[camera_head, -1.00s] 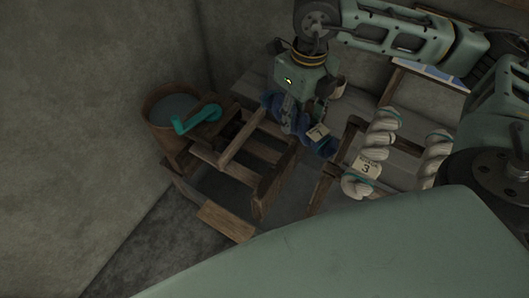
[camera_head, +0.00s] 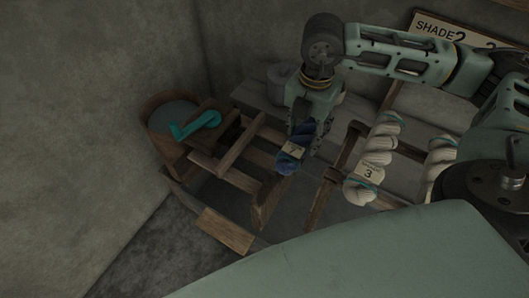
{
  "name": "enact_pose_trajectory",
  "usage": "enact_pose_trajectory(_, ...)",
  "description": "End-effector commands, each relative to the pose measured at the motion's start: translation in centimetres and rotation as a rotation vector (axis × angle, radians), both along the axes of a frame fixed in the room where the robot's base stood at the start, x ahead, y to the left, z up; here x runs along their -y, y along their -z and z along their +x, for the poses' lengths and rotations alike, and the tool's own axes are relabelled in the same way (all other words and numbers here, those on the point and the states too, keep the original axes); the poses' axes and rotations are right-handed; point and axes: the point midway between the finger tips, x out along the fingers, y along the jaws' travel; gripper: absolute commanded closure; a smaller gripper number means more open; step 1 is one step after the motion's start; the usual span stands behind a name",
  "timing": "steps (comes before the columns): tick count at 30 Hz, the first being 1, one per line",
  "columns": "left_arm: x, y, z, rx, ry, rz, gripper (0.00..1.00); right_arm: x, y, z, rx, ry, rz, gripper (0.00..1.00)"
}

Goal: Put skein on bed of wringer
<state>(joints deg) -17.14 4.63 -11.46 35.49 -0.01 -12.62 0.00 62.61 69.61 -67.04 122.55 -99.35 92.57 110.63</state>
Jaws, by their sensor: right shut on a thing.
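A blue skein (camera_head: 287,162) with a cream label (camera_head: 294,150) hangs from my right gripper (camera_head: 303,130), which is shut on it. It is right of the wringer, close to the ends of its wooden bars; whether it touches them I cannot tell. The wringer (camera_head: 247,138) is a low wooden frame with slats and a teal crank (camera_head: 197,125) at its left. My gripper's fingertips are partly hidden by the skein. My left gripper is not in view.
A round wooden tub (camera_head: 154,106) stands behind the crank. Right of the held skein, a white skein labelled 3 (camera_head: 383,136) and another white skein (camera_head: 439,160) sit by a wooden rack (camera_head: 322,196). A grey round object (camera_head: 282,77) lies on the bench behind. A shade sign (camera_head: 440,28) is at the back.

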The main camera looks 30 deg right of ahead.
Motion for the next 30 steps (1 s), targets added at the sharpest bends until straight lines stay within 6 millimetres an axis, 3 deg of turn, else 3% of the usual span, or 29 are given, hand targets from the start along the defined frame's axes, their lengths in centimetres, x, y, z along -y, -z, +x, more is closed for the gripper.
enact_pose_trajectory(6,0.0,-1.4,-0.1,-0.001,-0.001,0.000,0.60,-4.4,2.7,3.1,-0.001,-0.008,0.003,0.86)
enact_pose_trajectory(12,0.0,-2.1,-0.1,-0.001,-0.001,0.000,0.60,-7.1,4.9,5.2,0.000,-0.005,0.001,0.86)
enact_pose_trajectory(17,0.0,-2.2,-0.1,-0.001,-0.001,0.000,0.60,-7.9,5.8,5.8,0.000,-0.004,0.000,0.86)
enact_pose_trajectory(25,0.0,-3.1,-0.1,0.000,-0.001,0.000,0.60,-7.9,9.3,5.7,-0.001,-0.003,-0.001,0.86)
enact_pose_trajectory(30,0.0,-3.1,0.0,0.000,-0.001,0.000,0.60,-7.9,9.8,5.8,0.001,-0.004,0.001,0.86)
